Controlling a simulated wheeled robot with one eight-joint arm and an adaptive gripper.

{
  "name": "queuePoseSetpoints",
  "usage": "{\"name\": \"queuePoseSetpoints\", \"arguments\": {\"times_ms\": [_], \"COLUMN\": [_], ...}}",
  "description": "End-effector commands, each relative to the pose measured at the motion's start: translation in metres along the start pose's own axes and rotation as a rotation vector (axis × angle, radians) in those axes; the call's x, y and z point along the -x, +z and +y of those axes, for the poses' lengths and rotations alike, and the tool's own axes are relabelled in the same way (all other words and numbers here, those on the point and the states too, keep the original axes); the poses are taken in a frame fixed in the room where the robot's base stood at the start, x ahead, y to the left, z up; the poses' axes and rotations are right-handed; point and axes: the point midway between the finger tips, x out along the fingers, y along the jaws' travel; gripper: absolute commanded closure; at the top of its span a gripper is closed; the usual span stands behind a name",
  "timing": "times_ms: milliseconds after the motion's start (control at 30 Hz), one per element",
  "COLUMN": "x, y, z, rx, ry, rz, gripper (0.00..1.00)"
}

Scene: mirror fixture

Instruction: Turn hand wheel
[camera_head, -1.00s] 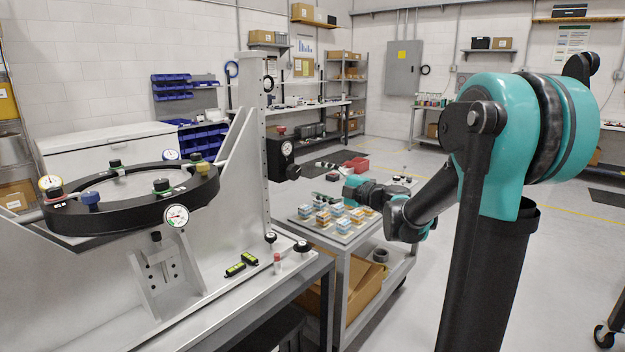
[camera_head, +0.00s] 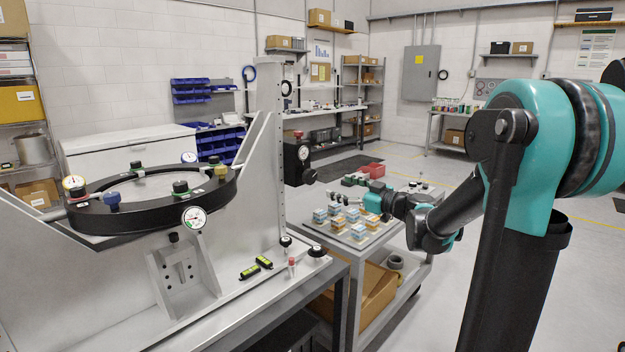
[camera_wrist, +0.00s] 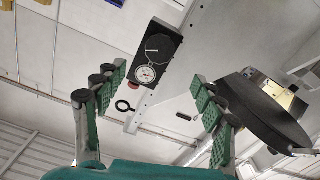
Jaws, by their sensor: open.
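The black box with a dial gauge (camera_head: 297,160) is mounted on the fixture's upright column. A round black knob (camera_head: 309,176), which looks like the hand wheel, sticks out of its right side. In the wrist view a round black wheel (camera_wrist: 160,48) shows on the box, above the white dial (camera_wrist: 146,74). My gripper (camera_wrist: 158,78) is open and empty, its green-padded fingers spread to either side of the box in the picture, apart from it. In the head view my gripper is small, right of the knob and above the cart; its fingertips are hard to make out.
A black ring (camera_head: 135,219) with knobs and dials sits left on the grey fixture. Black knobs (camera_head: 317,252) and a red-topped pin (camera_head: 292,268) stand on the fixture base. The cart (camera_head: 345,247) below my arm holds several small blocks. Open floor lies right.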

Motion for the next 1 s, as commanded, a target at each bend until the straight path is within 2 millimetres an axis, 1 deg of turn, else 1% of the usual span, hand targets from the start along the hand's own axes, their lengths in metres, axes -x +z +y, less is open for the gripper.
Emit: {"name": "queuePoseSetpoints", "arguments": {"times_ms": [100, 1000], "x": [0.004, 0.031], "y": [0.0, 0.001], "z": [0.001, 0.001], "rx": [-0.263, -2.336], "ry": [0.001, 0.0], "rz": [0.0, 0.001], "gripper": [0.31, 0.31]}}
